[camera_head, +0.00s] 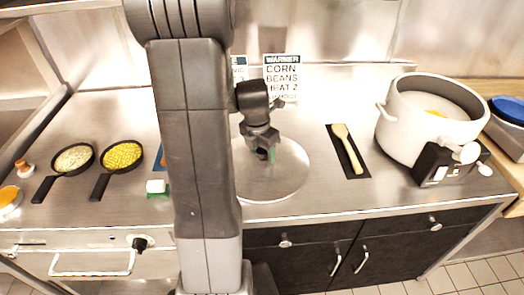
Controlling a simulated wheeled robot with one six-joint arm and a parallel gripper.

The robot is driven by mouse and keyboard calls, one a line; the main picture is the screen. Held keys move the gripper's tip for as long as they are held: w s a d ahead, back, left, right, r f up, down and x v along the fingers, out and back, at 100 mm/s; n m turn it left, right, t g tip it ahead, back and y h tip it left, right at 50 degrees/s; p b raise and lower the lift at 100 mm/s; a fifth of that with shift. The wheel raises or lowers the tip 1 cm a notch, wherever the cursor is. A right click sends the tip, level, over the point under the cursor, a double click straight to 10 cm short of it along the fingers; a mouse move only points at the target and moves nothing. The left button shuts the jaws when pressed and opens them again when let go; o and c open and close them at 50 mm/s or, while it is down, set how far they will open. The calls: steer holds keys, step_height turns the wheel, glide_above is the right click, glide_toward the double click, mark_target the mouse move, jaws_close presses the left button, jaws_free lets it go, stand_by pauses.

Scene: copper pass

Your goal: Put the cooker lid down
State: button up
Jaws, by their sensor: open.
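The cooker lid (290,172) looks like a wide, round, pale disc and lies flat on the steel counter in the middle. My arm hides its left part. My gripper (264,156) is over the lid, pointing down at its middle, with the jaws open. The lid's knob is hidden or too small to make out, and I cannot tell whether the fingers touch it. The white cooker (405,125) stands on the counter at the right, without a lid, with something orange inside.
A spatula (348,150) lies on a dark mat between lid and cooker. A black control box (446,165) stands before the cooker. A sign (282,78) stands behind. Bare counter lies around the spatula mat.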

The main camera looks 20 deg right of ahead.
mark_target(258, 155)
step_height(258, 155, up, 12)
steer(key=a, duration=0.1)
steer(key=shift+s+a, duration=0.25)
steer(key=shift+s, duration=0.2)
stand_by(1.1)
